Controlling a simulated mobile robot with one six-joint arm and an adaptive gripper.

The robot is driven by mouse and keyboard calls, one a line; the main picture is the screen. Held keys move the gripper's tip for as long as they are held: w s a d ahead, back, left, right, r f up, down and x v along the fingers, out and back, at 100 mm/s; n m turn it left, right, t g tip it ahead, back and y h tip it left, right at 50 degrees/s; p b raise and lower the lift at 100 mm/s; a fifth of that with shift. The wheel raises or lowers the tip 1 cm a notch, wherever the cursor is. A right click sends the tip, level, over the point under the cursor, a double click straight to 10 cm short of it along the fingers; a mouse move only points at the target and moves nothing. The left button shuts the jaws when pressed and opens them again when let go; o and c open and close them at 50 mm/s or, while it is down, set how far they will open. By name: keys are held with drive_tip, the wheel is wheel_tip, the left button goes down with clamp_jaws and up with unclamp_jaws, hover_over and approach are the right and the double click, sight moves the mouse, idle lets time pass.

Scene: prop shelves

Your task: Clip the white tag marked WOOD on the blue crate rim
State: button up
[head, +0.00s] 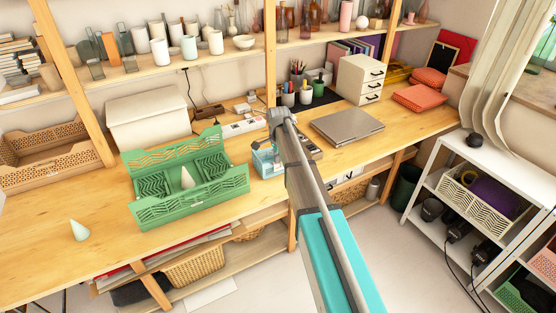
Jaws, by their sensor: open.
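A small light blue crate (264,166) stands on the wooden bench near its front edge, partly hidden behind my arm. My gripper (272,142) is above and close to this crate, at the end of my arm. It is open; its fingers are small and partly hidden by my wrist, and I see nothing held in it. I cannot make out a white tag marked WOOD. Small white items lie on the bench behind the crate, too small to read.
A green slatted crate (158,216) with a pale cone inside stands to the left. A closed grey laptop (346,125) and a white drawer unit (360,79) are to the right. The bench's front left is mostly clear.

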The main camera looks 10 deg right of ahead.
drive_tip(key=shift+r+p, duration=3.1)
drive_tip(key=shift+r, duration=0.25)
drive_tip(key=shift+s, duration=0.1)
drive_tip(key=s+n, duration=1.4)
drive_tip(key=s, duration=1.5)
drive_tip(key=shift+n, duration=0.4)
